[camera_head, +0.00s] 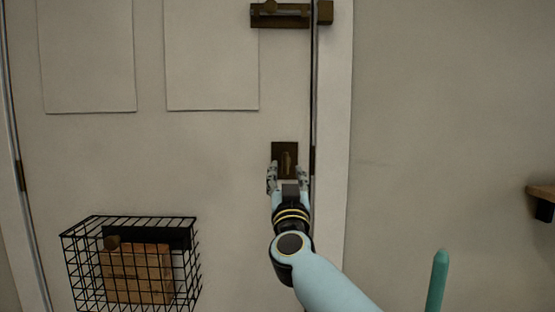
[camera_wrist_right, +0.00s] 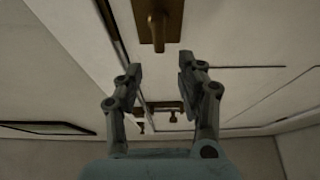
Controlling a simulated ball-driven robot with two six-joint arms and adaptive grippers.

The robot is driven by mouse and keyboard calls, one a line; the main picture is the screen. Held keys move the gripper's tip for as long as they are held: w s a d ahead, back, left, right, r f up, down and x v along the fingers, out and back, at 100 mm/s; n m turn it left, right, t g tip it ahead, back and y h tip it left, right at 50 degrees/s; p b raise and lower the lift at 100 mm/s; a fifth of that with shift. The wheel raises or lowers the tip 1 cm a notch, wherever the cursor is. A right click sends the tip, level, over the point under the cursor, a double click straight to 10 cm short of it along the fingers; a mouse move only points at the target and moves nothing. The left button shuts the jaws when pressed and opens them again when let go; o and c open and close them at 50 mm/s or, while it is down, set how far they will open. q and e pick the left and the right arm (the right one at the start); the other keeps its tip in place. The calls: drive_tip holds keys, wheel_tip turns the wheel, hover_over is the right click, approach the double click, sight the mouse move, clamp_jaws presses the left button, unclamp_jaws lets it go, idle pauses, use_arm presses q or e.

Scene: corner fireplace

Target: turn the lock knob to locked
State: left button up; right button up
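The lock knob (camera_head: 286,158) is a small dark bronze upright tab on a square dark plate on the pale door. It also shows in the right wrist view (camera_wrist_right: 158,32), at the top, projecting from its brown plate. My right gripper (camera_head: 287,170) is in front of the lower part of the plate in the head view. Its two fingers stand apart with nothing between them, also in the right wrist view (camera_wrist_right: 160,70). There the knob's end lies just above the gap between the fingertips; I see no contact. My left gripper is out of view.
A brown slide bolt (camera_head: 290,14) is at the door's upper right edge. A black wire basket (camera_head: 130,222) holding a brown box (camera_head: 137,275) hangs at lower left. A teal rod (camera_head: 438,280) rises at lower right. A wooden ledge (camera_head: 541,191) shows at far right.

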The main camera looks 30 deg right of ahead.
sight(286, 158)
drive_tip(key=b+x, duration=0.1)
drive_tip(key=x, duration=0.7)
drive_tip(key=shift+w+d, duration=0.15)
drive_tip(key=shift+w, duration=0.15)
drive_tip(key=shift+c, duration=0.3)
clamp_jaws()
